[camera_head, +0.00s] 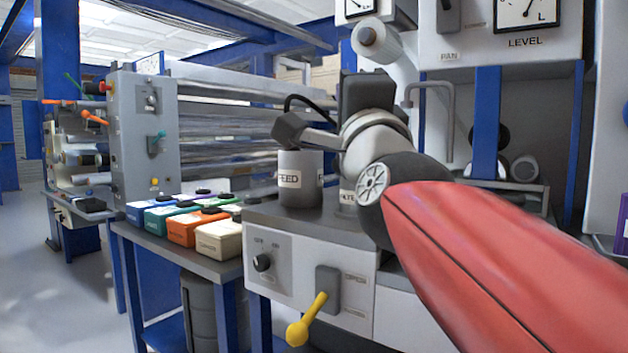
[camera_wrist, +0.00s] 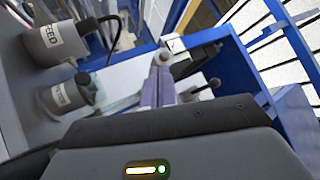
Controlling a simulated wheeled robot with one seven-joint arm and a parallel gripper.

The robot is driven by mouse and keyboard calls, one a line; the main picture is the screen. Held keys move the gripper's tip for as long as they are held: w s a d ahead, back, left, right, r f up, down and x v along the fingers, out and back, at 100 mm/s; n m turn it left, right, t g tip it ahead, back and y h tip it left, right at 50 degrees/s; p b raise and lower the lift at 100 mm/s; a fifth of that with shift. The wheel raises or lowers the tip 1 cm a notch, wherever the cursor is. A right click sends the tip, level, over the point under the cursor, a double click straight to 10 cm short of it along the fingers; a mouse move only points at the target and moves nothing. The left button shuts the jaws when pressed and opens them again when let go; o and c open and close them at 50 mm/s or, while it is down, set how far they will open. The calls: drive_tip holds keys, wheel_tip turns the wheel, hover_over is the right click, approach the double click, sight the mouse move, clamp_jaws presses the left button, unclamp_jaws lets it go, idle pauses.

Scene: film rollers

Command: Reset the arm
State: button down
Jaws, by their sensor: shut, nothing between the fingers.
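My arm with its red link reaches in from the lower right in the head view, over the grey machine counter (camera_head: 310,222). Its black and grey wrist end is in front of the counter's back part. In the wrist view my gripper (camera_wrist: 162,72) has its two narrow fingers together, with nothing between them. The dark gripper body fills the bottom of that view. In the head view the fingertips cannot be made out. A grey FEED canister (camera_head: 299,180) stands on the counter beside my wrist; it also shows in the wrist view (camera_wrist: 55,43).
A yellow-knobbed lever (camera_head: 298,332) sticks out of the counter front. Coloured boxes (camera_head: 218,240) stand on a side table at left. A smaller canister (camera_wrist: 68,96) is near the gripper in the wrist view. Blue posts and a LEVEL gauge (camera_head: 526,12) stand behind.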

drive_tip(key=s+d+f+n+g, duration=0.15)
drive_tip(key=f+n+g, duration=0.3)
drive_tip(key=f, duration=0.75)
drive_tip(key=d+f+n+g, duration=0.2)
drive_tip(key=f+n+g, duration=0.25)
drive_tip(key=f, duration=0.85)
drive_tip(key=s+d+f+n+g+h, duration=0.1)
drive_tip(key=s+d+f+n+g, duration=0.15)
drive_tip(key=s+f, duration=0.4)
drive_tip(key=s+d+f+n+g+h, duration=0.1)
drive_tip(key=s+d+f+n+g, duration=0.2)
drive_tip(key=f, duration=0.7)
drive_tip(key=s+d+f+n+g+h, duration=0.1)
drive_tip(key=s+d+f+g+h, duration=0.1)
drive_tip(key=s+f+g, duration=0.45)
wheel_tip(320, 180, up, 12)
drive_tip(key=w+t+p, duration=0.1)
drive_tip(key=t+p, duration=0.2)
drive_tip(key=p, duration=1)
drive_tip(key=shift+w, duration=0.3)
drive_tip(key=shift+d+r, duration=0.1)
